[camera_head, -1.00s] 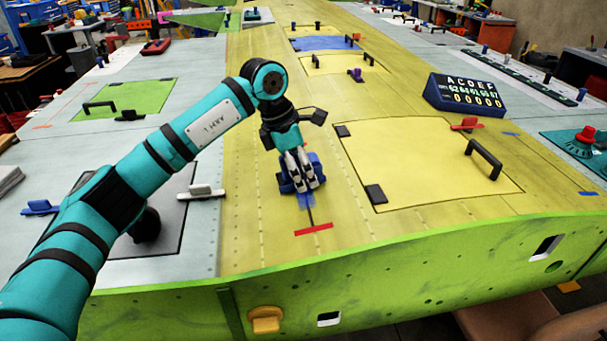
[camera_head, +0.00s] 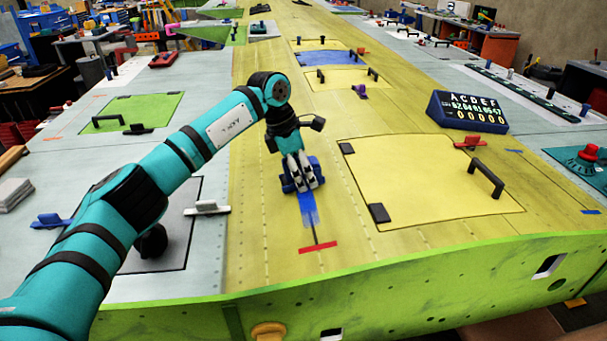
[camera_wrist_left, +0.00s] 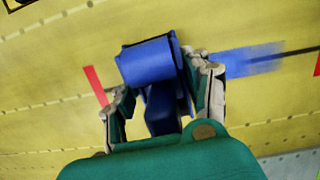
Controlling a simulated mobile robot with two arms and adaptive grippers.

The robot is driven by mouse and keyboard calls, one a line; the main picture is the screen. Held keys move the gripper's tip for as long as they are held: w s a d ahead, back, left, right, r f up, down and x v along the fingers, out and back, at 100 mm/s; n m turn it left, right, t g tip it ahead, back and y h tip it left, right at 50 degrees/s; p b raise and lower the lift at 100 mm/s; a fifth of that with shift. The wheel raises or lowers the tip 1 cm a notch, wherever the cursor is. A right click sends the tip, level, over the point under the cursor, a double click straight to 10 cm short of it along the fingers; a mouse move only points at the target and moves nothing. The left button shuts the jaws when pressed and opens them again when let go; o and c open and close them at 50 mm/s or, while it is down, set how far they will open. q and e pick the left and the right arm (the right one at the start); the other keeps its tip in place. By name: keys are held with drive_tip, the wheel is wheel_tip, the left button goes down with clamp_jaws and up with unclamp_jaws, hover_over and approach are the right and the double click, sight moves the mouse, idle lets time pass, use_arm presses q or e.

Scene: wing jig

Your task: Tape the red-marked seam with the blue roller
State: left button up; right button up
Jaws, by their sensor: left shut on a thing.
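My left gripper (camera_head: 302,178) is shut on the blue roller (camera_head: 290,187), which rests on the yellow wing skin. In the left wrist view the blue roller (camera_wrist_left: 147,62) sits between the fingers of my left gripper (camera_wrist_left: 163,82). A strip of blue tape (camera_head: 309,210) lies behind the roller along the dark seam (camera_head: 314,235). A red mark (camera_head: 318,247) crosses the near end of the seam. The left wrist view also shows the tape (camera_wrist_left: 250,60), a red mark (camera_wrist_left: 95,86) left of the roller and a red sliver at the right edge. My right gripper is out of view.
A yellow panel with a black handle (camera_head: 486,180) lies right of the seam. A white clamp (camera_head: 207,208) and a dark panel (camera_head: 180,240) are left, by my arm. A blue display box (camera_head: 467,111) stands farther right. The skin around the roller is clear.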

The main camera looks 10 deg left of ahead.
use_arm(q)
drive_tip(key=shift+w+a+p, duration=0.35)
drive_tip(key=shift+w, duration=0.4)
drive_tip(key=shift+w+a+p, duration=0.3)
drive_tip(key=shift+w, duration=0.4)
drive_tip(key=shift+w+a+r+p, duration=0.1)
drive_tip(key=shift+w+a+p, duration=0.15)
drive_tip(key=shift+w+p, duration=0.3)
drive_tip(key=shift+w+a+p, duration=0.2)
drive_tip(key=shift+w, duration=0.3)
drive_tip(key=shift+w+a+p, duration=0.15)
drive_tip(key=shift+w+p, duration=0.05)
drive_tip(key=shift+w, duration=0.3)
drive_tip(key=shift+s, duration=0.15)
